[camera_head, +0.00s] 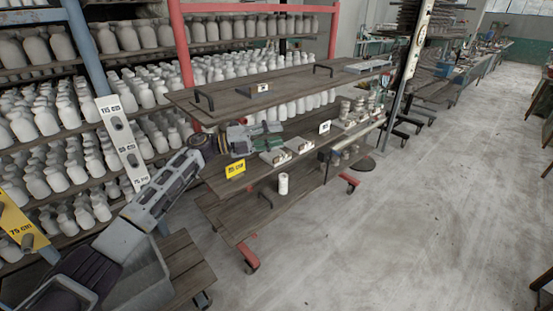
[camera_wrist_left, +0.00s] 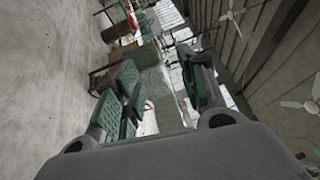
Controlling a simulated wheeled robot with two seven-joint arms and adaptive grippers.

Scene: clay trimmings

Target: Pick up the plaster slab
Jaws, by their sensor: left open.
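Two small pale slab-like pieces lie on the middle board of the wooden rack in the head view, one nearer (camera_head: 276,157) and one just behind it to the right (camera_head: 301,146). I cannot tell for sure which is the plaster slab. My left gripper (camera_head: 262,136) reaches in from the left, close behind the nearer piece, with nothing visible in its jaws. In the left wrist view my gripper (camera_wrist_left: 158,82) shows its two green-padded fingers spread apart. I cannot make out a slab there. My right gripper is not in view.
The rack's upper board (camera_head: 285,87) overhangs the middle one. A white cylinder (camera_head: 283,184) stands on the lower board. Shelves of white bottles fill the left. The floor (camera_head: 420,210) to the right is clear.

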